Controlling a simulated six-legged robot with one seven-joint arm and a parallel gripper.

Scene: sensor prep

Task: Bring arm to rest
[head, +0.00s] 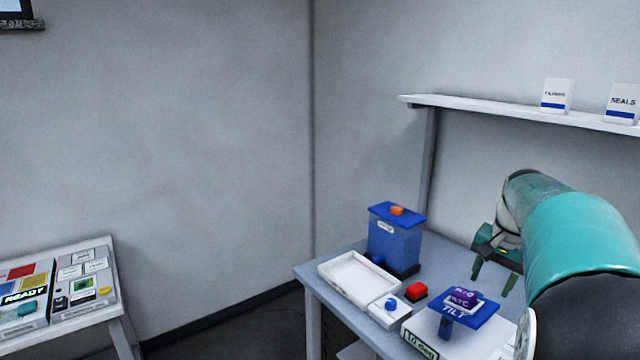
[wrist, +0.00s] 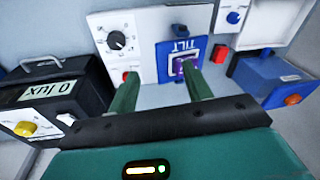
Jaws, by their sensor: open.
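My gripper (head: 492,278) hangs at the end of my teal arm on the right of the head view, its two fingers pointing down and apart. It is above and just behind the blue TILT plate (head: 482,311). In the wrist view my gripper (wrist: 160,78) shows two green fingers spread with nothing held between them. A small purple part (head: 463,296) with a pale label sits on the TILT plate; it also shows in the wrist view (wrist: 180,67), beyond the fingertips and partly hidden by the right finger.
The table holds a white tray (head: 330,272), a blue box (head: 394,244) with an orange knob, and a red block (head: 416,290). A shelf (head: 500,108) with two cartons is above. A black 0 lux box (wrist: 55,95) is left in the wrist view. A READY board (head: 22,297) stands on another table.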

